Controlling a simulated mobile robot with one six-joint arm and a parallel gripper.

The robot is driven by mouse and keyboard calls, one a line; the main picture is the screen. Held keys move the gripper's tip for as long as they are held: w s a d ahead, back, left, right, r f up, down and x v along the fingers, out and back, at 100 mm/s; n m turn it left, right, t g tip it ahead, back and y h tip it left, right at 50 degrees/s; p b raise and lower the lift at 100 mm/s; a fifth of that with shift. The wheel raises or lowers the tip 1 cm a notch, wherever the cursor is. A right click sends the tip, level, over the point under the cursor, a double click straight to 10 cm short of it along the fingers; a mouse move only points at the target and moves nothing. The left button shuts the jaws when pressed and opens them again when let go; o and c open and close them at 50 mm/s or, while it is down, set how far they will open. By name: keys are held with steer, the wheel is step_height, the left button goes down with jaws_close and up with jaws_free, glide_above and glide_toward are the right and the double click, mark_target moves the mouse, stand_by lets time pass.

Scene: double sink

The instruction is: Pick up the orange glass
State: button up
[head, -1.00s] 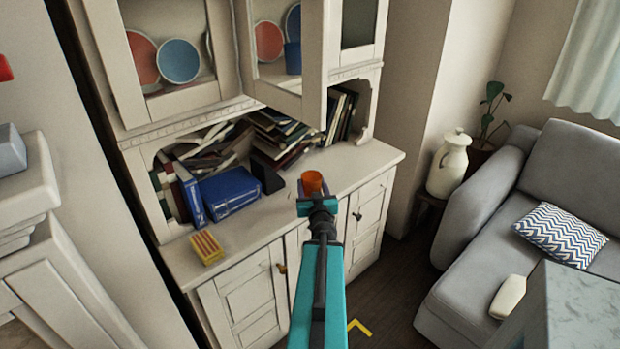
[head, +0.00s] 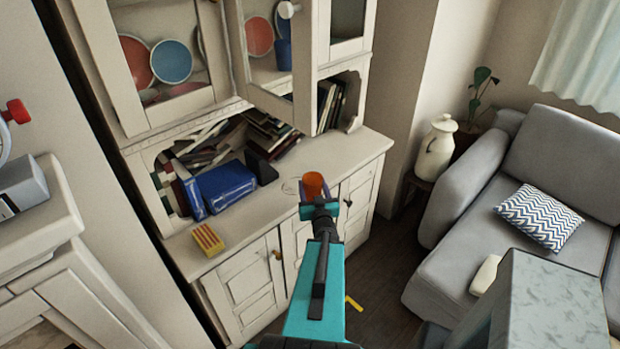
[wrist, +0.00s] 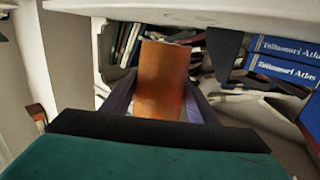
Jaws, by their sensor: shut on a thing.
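The orange glass (head: 313,184) is upright at the front edge of the white cabinet's counter in the head view. My gripper (head: 314,198) is shut on it. In the wrist view the orange glass (wrist: 161,80) stands between the two dark fingers (wrist: 160,101), one on each side. Its lower part is hidden behind my gripper. I cannot tell for sure whether its base touches the counter or is a little above it.
The white cabinet (head: 240,285) has an open glass door (head: 272,70) above the counter. Blue books (head: 225,186) and a yellow-red box (head: 207,239) are on the counter's left. A cream jug (head: 437,148) and a grey sofa (head: 470,215) are at right.

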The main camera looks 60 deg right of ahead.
steer(key=shift+s+a+r+p, duration=0.15)
steer(key=shift+s+a+p, duration=0.45)
steer(key=shift+s+p, duration=0.45)
steer(key=shift+w, duration=0.15)
